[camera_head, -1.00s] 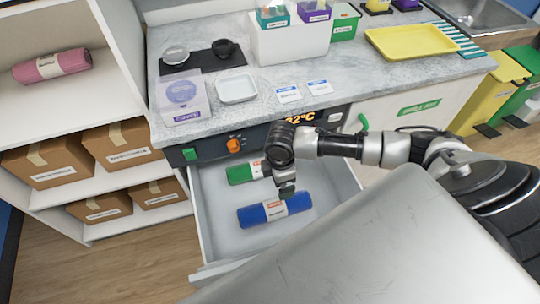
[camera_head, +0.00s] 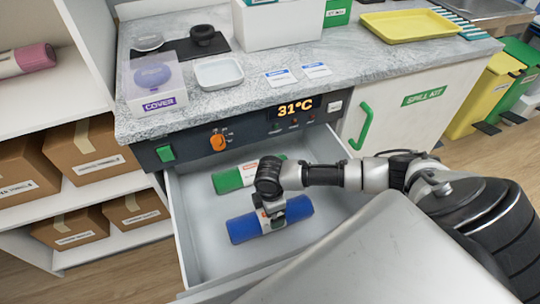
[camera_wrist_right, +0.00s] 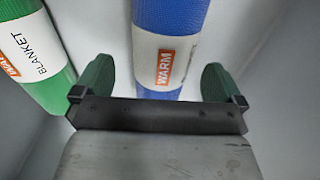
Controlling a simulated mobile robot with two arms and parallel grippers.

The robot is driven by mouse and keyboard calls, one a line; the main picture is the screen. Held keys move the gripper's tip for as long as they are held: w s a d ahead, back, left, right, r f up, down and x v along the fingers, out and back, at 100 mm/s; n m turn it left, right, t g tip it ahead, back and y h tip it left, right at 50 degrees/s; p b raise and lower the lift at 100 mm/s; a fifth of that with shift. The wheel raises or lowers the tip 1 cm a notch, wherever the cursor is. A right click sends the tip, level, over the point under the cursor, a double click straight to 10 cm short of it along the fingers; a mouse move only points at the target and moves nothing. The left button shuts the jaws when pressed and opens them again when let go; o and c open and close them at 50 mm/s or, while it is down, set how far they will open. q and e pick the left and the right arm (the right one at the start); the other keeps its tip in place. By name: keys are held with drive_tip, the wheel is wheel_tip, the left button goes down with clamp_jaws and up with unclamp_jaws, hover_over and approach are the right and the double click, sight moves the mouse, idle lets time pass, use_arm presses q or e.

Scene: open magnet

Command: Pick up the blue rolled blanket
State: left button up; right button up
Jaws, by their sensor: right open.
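The blue rolled blanket (camera_head: 240,228) lies in the open drawer, with a white label band around its middle. My right gripper (camera_head: 272,214) is over the middle of it and hides part of the band. In the right wrist view the gripper (camera_wrist_right: 155,85) is open, with one green finger on each side of the blue blanket (camera_wrist_right: 168,14) and its "WARM" label. I cannot tell whether the fingers touch it. My left gripper is in neither view.
A green rolled blanket (camera_head: 228,181) lies beside the blue one, towards the back of the drawer (camera_head: 200,262). The countertop (camera_head: 240,104) overhangs behind, holding a clear cover box (camera_head: 152,88) and a white tray (camera_head: 218,73). Shelves with boxes (camera_head: 92,150) stand at the left.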

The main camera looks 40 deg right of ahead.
drive_tip(key=f, duration=0.2)
drive_tip(key=f+b, duration=0.1)
drive_tip(key=f, duration=0.1)
drive_tip(key=shift+s+a+f, duration=0.15)
drive_tip(key=shift+s+f, duration=0.05)
drive_tip(key=shift+f, duration=0.55)
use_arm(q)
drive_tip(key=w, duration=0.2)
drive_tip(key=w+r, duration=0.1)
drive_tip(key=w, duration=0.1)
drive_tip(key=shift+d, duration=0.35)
use_arm(e)
drive_tip(key=shift+r, duration=0.1)
drive_tip(key=c, duration=1.2)
